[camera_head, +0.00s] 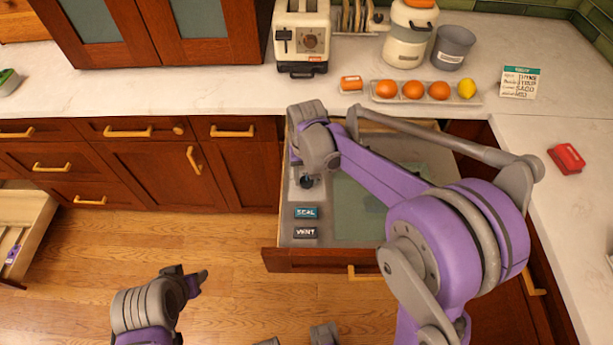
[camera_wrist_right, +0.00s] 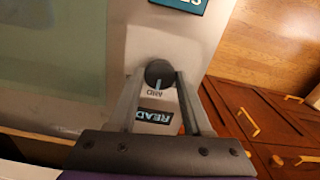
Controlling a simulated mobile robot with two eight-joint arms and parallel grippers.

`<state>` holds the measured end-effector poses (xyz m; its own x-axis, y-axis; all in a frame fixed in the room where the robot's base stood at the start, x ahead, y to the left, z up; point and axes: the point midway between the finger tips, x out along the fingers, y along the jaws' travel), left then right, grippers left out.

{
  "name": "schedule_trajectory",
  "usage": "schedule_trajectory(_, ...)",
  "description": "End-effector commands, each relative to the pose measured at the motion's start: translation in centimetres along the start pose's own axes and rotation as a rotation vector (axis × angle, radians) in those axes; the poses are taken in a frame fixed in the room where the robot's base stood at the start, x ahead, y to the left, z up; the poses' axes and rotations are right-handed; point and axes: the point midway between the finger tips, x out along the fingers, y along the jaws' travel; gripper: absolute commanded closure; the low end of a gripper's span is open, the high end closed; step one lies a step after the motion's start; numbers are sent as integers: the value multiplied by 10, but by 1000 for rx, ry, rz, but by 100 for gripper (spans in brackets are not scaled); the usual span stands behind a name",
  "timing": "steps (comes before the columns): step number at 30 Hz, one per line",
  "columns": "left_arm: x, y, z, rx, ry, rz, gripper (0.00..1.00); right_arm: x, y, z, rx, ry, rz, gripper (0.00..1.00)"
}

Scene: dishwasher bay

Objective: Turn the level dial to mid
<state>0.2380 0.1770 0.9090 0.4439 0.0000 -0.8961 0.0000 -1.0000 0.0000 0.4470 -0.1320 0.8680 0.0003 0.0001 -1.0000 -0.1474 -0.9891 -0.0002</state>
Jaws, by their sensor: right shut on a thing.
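A small dark round dial (camera_head: 306,182) sits on the grey panel at the left side of an open drawer. In the right wrist view the dial (camera_wrist_right: 158,73) has a light pointer mark facing toward my gripper, with small lettering beside it that is hard to read. My right gripper (camera_wrist_right: 160,80) has its two fingers shut on the dial, one on each side. In the head view my right gripper (camera_head: 305,170) comes down over the dial and partly hides it. My left gripper (camera_head: 195,282) is low over the floor, apart from everything; its finger gap is unclear.
A SEAL label (camera_head: 306,212) and a VENT label (camera_head: 305,233) lie on the same panel. The drawer (camera_head: 315,262) stands open under the counter. A toaster (camera_head: 301,35), a fruit tray (camera_head: 470,98) and a red object (camera_head: 566,159) stand on the counter.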

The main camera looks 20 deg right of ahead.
Motion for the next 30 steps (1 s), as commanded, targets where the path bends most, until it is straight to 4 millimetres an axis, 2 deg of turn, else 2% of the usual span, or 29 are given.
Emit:
schedule_trajectory(10,0,0,0,0,0,0,50,0,0,0,2,-1,0,100)
schedule_trajectory(11,0,0,0,0,0,0,50,0,0,0,2,-1,0,47)
schedule_trajectory(15,0,0,0,0,0,0,50,0,0,0,1,-1,0,22)
schedule_trajectory(25,0,0,0,0,0,0,50,-2,0,0,1,0,0,21)
schedule_trajectory(30,-2,0,-2,0,1,0,50,-23,0,0,1,0,0,21)
